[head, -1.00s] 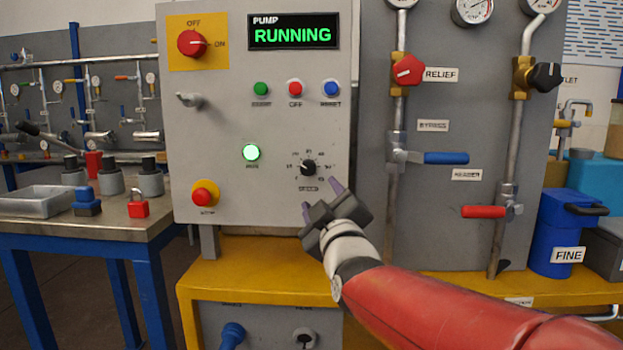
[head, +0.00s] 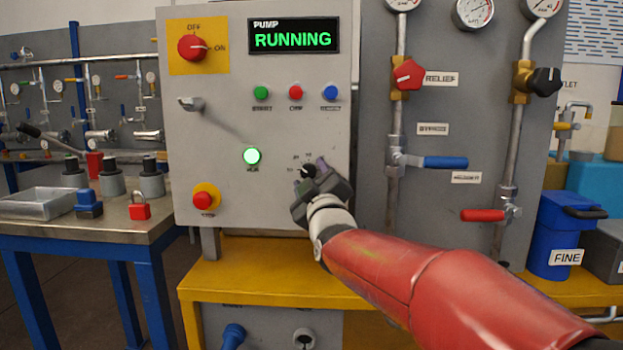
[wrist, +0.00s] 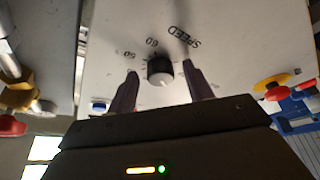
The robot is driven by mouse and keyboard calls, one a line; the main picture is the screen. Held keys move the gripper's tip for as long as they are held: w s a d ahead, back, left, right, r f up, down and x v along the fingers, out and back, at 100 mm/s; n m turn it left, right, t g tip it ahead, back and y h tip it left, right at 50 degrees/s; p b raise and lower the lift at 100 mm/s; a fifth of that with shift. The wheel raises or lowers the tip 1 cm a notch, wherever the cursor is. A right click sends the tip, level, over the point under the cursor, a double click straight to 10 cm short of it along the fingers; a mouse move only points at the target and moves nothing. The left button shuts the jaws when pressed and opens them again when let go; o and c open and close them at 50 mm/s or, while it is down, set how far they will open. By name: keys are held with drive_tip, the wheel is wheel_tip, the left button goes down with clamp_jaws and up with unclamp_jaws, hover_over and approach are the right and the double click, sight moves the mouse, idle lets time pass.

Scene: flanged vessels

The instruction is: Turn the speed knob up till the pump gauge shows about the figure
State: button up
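The black speed knob (head: 308,171) sits low on the right of the grey pump panel (head: 240,120). In the wrist view the knob (wrist: 160,72) lies between the two fingers of my gripper (wrist: 160,88), with a gap on each side. My gripper (head: 312,178) is open in front of the knob and hides its lower part and label in the head view. The pump display (head: 293,36) reads RUNNING in green. Several round gauges at the top right, one of them the middle gauge (head: 473,10), are partly cut off and too small to read.
Pipes with a blue lever (head: 445,162) and red lever (head: 483,215) stand to the right. A yellow ledge (head: 250,285) runs below.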

drive_tip(key=c, duration=0.9)
drive_tip(key=m+b, duration=0.2)
drive_tip(key=m+t+h+b, duration=0.1)
drive_tip(key=m+b, duration=0.1)
drive_tip(key=shift+a+f+h, duration=0.15)
drive_tip(key=shift+h, duration=0.15)
drive_tip(key=o, duration=1)
drive_tip(key=b+v, duration=0.1)
drive_tip(key=v, duration=0.6)
drive_tip(key=shift+s+f, duration=0.2)
drive_tip(key=shift+s, duration=0.15)
